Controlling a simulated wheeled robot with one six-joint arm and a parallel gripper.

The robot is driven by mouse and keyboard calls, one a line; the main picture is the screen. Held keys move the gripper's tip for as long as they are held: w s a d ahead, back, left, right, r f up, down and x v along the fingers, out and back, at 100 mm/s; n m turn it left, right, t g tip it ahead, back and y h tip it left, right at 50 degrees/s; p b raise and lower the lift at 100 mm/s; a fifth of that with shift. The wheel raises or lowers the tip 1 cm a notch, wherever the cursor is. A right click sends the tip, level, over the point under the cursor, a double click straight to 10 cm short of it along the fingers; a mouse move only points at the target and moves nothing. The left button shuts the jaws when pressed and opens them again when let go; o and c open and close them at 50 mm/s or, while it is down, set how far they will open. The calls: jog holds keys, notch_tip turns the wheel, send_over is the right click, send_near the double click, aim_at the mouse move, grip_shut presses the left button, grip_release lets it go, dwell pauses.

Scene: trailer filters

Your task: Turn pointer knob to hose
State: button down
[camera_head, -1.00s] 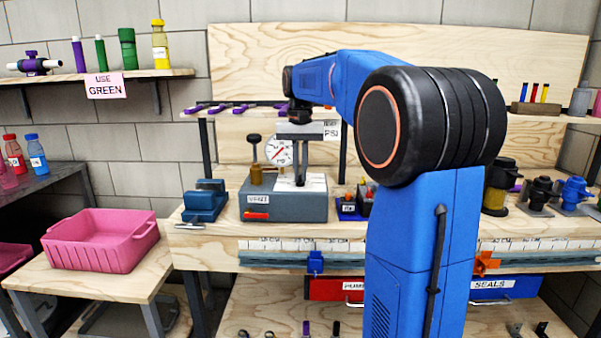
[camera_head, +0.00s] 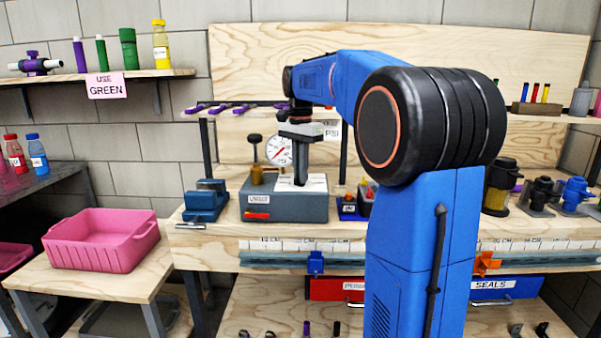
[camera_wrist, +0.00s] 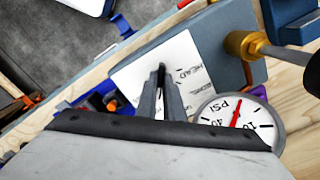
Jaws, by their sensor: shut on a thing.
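My gripper (camera_head: 300,183) points down at the white plate on top of the grey test unit (camera_head: 285,208). It also shows in the wrist view (camera_wrist: 162,84), shut on the dark pointer knob (camera_wrist: 161,70). The fingers hide most of the knob, so its exact pointing direction is hard to tell. The white label plate (camera_wrist: 133,73) has printed words around the knob. One reads HEAD; the others are partly hidden or too small to read.
A round PSI gauge (camera_head: 279,151) and a brass fitting with a black handle (camera_head: 256,175) stand close to my gripper. A blue vise (camera_head: 205,203) sits left of the unit. Small parts bins (camera_head: 350,207) stand to its right.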

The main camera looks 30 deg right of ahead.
dwell(0.4)
jog(key=c, duration=1.9)
grip_release()
jog(key=shift+o, duration=0.2)
